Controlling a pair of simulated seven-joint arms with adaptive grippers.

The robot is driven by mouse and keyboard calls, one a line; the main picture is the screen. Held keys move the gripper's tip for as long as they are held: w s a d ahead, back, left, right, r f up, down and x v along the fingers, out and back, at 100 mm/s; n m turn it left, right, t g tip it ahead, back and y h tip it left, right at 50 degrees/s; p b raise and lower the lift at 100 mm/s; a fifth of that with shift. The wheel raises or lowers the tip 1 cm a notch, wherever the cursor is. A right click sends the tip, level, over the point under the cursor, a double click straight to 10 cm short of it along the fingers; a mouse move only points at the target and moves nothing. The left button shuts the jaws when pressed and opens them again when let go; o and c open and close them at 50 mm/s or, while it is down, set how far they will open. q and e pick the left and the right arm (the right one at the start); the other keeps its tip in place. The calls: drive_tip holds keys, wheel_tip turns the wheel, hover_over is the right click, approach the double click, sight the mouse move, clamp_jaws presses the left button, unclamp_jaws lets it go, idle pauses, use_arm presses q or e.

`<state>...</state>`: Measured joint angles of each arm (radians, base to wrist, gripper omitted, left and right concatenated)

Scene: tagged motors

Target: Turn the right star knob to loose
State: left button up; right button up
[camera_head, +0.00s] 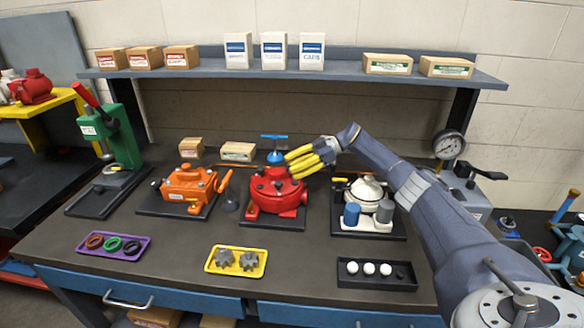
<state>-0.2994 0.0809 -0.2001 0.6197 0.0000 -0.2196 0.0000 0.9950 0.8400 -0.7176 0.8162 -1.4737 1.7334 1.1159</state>
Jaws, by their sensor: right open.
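A red round housing (276,190) stands on a dark base plate at the middle of the bench, with small dark fittings on its top and a blue T-handle (274,147) above it. My right gripper (297,162), with yellow fingers, is open at the upper right of the red housing, close to its top. I cannot tell whether the fingers touch it. Two grey star-shaped parts (249,260) lie in a yellow tray (236,273) in front. No clear star knob or loose marking can be made out on the housing; the fingers cover part of its right side.
An orange unit (188,187) and a green press (121,140) stand to the left. Purple (113,247) and black (377,281) trays lie along the front. A shelf (300,77) with boxes spans the back.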

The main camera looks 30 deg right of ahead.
drive_tip(key=v, duration=1.2)
